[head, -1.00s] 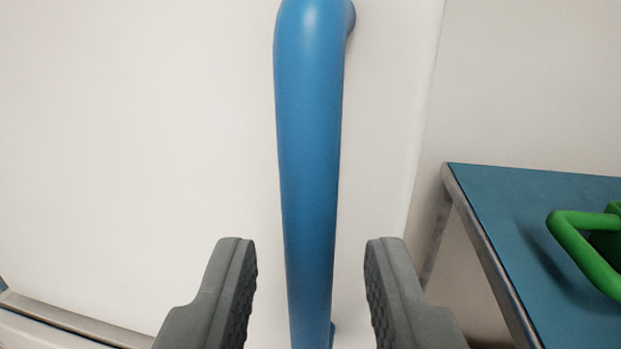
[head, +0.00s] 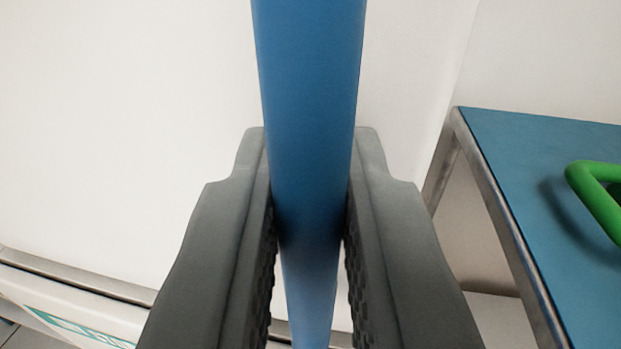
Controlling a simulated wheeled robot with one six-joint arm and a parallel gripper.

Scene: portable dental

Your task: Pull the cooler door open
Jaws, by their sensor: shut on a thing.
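The cooler door (head: 130,120) is a large white panel filling the left and middle of the view. Its blue upright bar handle (head: 308,90) runs down the middle of the picture, and its ends are out of view. My gripper (head: 310,185) has its two grey fingers on either side of the bar, shut on it. The door's right edge runs up the picture to the right of the handle. I cannot tell whether the door stands away from its frame.
A table with a blue top (head: 530,190) and metal edge stands at the right. A green looped handle (head: 597,195) shows on it, cut off by the picture edge. A metal strip and a white panel with green marking (head: 75,325) lie at the lower left.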

